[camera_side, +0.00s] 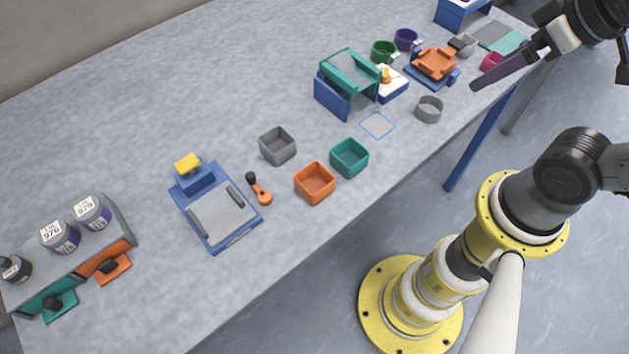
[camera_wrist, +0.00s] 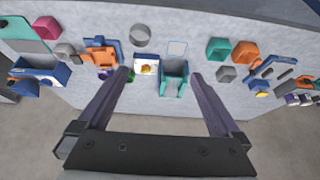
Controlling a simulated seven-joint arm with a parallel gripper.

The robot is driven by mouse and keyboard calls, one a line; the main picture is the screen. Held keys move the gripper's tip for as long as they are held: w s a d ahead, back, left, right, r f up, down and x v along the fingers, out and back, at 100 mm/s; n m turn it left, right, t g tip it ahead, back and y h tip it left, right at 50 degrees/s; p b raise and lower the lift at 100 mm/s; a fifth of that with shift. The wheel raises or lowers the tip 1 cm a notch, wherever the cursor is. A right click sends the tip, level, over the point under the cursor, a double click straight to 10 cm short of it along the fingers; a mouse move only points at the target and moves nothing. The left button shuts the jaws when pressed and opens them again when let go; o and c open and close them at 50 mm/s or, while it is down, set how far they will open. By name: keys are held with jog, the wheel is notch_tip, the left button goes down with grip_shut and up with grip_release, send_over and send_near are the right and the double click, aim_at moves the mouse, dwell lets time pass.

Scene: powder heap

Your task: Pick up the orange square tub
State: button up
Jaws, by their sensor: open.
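The orange square tub (camera_side: 314,184) stands upright and open-topped near the front edge of the table in the side view, and its inside looks empty. It also shows at the upper right of the wrist view (camera_wrist: 244,52). My gripper (camera_side: 476,86) is high at the right of the side view, well apart from the tub. In the wrist view my gripper (camera_wrist: 159,75) has its two dark purple fingers spread wide with nothing held between them. The tub lies to the right of both fingers there.
A teal tub (camera_side: 349,158) stands close right of the orange tub, and a grey tub (camera_side: 277,146) behind it. An orange-handled tool (camera_side: 259,189) lies left, beside a blue-framed device (camera_side: 216,205). A teal and blue stand (camera_side: 347,80) and a round grey cup (camera_side: 428,109) are farther right.

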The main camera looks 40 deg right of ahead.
jog(key=w+a+r+m, duration=0.1)
jog(key=w+r+m, duration=0.3)
jog(key=m, duration=0.7)
jog(key=m+g, duration=0.6)
jog(key=m, duration=0.1)
send_over(314, 188)
notch_tip(314, 188, down, 10)
notch_tip(314, 188, down, 13)
jog(key=shift+f, duration=0.15)
jog(key=c, duration=1.4)
